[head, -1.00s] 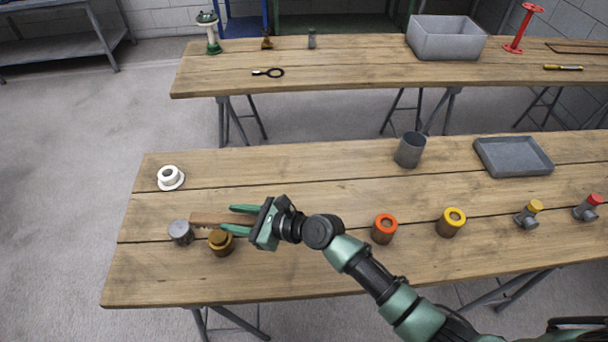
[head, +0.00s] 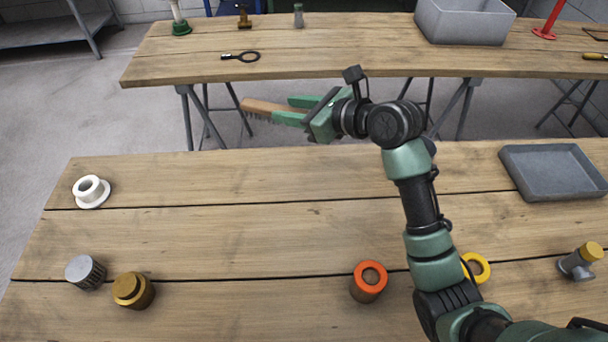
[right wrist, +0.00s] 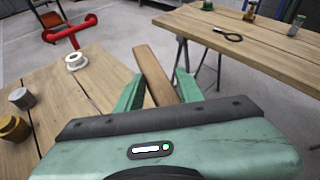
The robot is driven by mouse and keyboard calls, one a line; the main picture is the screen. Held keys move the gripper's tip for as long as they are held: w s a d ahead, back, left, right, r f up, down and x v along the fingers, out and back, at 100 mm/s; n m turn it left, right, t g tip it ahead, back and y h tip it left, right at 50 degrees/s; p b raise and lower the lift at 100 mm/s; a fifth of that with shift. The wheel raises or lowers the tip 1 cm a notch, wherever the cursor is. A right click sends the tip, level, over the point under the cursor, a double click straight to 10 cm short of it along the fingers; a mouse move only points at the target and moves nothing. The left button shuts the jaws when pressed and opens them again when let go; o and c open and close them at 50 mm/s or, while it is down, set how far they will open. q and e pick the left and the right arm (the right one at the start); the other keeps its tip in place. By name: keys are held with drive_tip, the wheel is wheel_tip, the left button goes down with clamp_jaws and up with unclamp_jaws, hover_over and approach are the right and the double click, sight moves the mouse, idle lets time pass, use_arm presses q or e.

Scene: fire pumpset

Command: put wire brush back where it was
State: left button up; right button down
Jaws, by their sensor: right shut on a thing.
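The wire brush (head: 262,106) has a brown wooden handle with bristles along its underside. My right gripper (head: 288,108) is shut on it and holds it in the air, where it overlaps the gap between the near and far tables in the head view. In the right wrist view the brush (right wrist: 152,72) sticks out forward between the two green fingers (right wrist: 158,92). Its rear part is hidden by the gripper body. My left gripper is not in view.
The near table (head: 200,240) holds a white flanged ring (head: 91,191), grey cap (head: 85,272), brass fitting (head: 133,290), orange-topped ring (head: 369,281) and grey tray (head: 555,172). The far table (head: 330,50) holds a black ring tool (head: 241,56) and grey bin (head: 463,20). Its front middle is clear.

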drive_tip(key=f, duration=0.7)
drive_tip(key=f+b, duration=0.1)
drive_tip(key=f, duration=0.6)
drive_tip(key=shift+s+f, duration=0.2)
drive_tip(key=shift+f, duration=0.15)
drive_tip(key=shift+f+b, duration=0.3)
drive_tip(key=shift+f, duration=0.2)
wheel_tip(320, 180, down, 4)
drive_tip(key=shift+r+b, duration=0.1)
drive_tip(key=shift+b, duration=0.3)
drive_tip(key=c, duration=0.9)
unclamp_jaws()
drive_tip(key=shift+s+d+r, duration=0.1)
drive_tip(key=shift+s+d, duration=0.05)
drive_tip(key=v, duration=1.1)
drive_tip(key=shift+s+d+r+p, duration=0.1)
drive_tip(key=shift+s+p, duration=0.15)
drive_tip(key=shift+p, duration=0.1)
